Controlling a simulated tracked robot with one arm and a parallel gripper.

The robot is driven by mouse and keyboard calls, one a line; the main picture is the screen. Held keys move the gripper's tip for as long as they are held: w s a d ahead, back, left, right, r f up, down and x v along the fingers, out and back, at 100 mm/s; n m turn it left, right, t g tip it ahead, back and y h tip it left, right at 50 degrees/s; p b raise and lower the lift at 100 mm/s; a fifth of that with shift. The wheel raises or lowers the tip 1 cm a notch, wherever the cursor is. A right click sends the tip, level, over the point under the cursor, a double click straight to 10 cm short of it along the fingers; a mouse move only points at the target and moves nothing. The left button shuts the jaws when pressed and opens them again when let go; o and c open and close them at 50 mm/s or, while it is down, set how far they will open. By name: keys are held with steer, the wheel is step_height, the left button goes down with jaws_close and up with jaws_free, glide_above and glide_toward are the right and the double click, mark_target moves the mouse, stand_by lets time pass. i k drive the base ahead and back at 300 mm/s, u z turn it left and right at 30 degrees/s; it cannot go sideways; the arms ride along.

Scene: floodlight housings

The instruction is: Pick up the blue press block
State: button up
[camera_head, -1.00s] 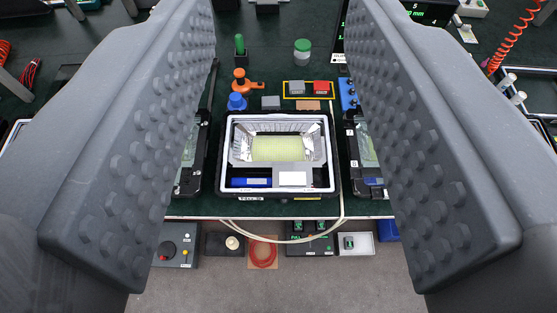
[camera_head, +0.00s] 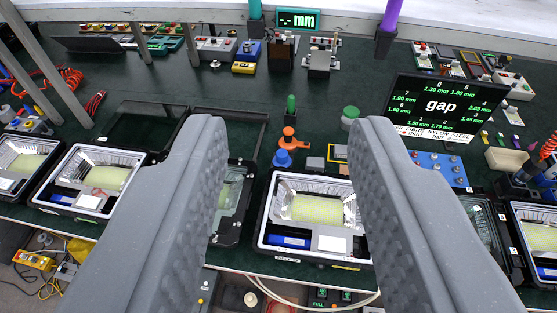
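A blue piece with a rounded knob on top, which looks like the blue press block (camera_head: 282,159), stands on the dark green bench behind the centre floodlight housing. It is next to an orange clamp-like piece (camera_head: 289,140). My gripper (camera_head: 298,135) is open and empty. Its two grey, dimpled fingers reach up from the bottom of the picture, and the blue block shows in the gap between them, beyond the fingers. The centre housing (camera_head: 263,243) shows below the block, with a reflector, a blue piece and a white piece inside. The left finger hides part of the bench.
More open housings sit at the left (camera_head: 68,205) and right. A gap display (camera_head: 446,106) stands at the right, near a blue knobbed plate (camera_head: 438,168). A green-topped piece (camera_head: 291,108) and a green-lidded jar (camera_head: 350,114) stand behind the block.

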mark_target(281, 158)
steer(key=k, duration=0.4)
steer(key=u, duration=0.55)
steer(key=i, duration=1.4)
steer(key=u, duration=0.05)
